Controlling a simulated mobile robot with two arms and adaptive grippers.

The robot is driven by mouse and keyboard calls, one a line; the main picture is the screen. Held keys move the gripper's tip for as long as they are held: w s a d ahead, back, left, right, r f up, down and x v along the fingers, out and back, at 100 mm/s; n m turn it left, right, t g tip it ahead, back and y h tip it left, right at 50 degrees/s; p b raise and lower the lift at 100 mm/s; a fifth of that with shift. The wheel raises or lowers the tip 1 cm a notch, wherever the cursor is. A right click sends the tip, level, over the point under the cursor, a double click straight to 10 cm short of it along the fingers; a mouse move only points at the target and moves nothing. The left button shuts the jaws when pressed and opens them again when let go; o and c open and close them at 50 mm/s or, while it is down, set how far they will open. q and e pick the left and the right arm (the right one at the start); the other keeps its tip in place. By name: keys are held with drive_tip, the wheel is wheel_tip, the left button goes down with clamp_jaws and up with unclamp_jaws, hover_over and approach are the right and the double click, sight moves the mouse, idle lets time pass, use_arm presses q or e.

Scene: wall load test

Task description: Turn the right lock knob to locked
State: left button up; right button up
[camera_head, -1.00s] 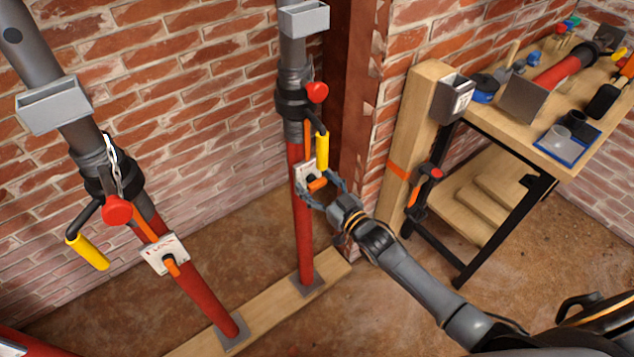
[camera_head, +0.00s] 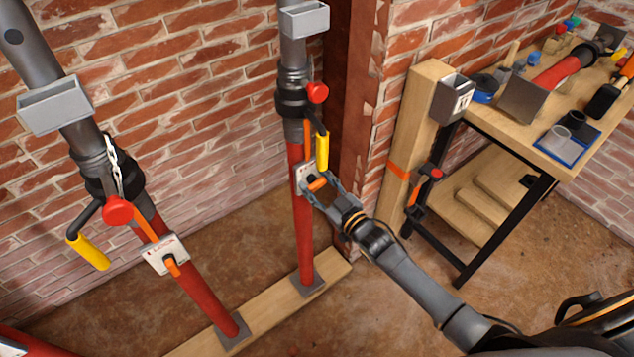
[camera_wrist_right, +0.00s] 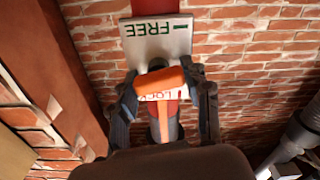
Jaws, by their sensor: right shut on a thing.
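The right prop (camera_head: 301,225) is a red post with a grey upper tube, standing on a wooden plank. Its white lock plate (camera_head: 302,172) carries an orange lock knob (camera_head: 317,184). In the right wrist view the plate (camera_wrist_right: 157,42) reads FREE, upside down, and part of a second word shows near the knob. My right gripper (camera_head: 318,188) is at the plate, its fingers shut on the orange knob (camera_wrist_right: 160,82), one on each side. The left prop (camera_head: 195,290) has a similar plate (camera_head: 165,255) and orange knob (camera_head: 172,267). My left gripper is not in view.
A yellow-handled crank (camera_head: 322,152) and a red knob (camera_head: 317,92) sit just above the right lock plate. A wooden post (camera_head: 410,140) and a cluttered workbench (camera_head: 560,165) stand to the right. Brick walls close in behind.

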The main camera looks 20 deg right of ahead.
drive_tip(key=n, duration=0.3)
drive_tip(key=shift+n, duration=0.4)
drive_tip(key=n, duration=0.3)
drive_tip(key=shift+a+f+n+b, duration=0.1)
drive_tip(key=shift+n+b, duration=0.2)
drive_tip(key=shift+b, duration=0.05)
drive_tip(key=n+b, duration=0.1)
drive_tip(key=n, duration=0.2)
drive_tip(key=shift+f+n, duration=0.1)
drive_tip(key=shift+n, duration=0.2)
drive_tip(key=shift+s+n+b, duration=0.1)
drive_tip(key=shift+n+b, duration=0.55)
drive_tip(key=shift+n, duration=1.55)
drive_tip(key=o, duration=1.2)
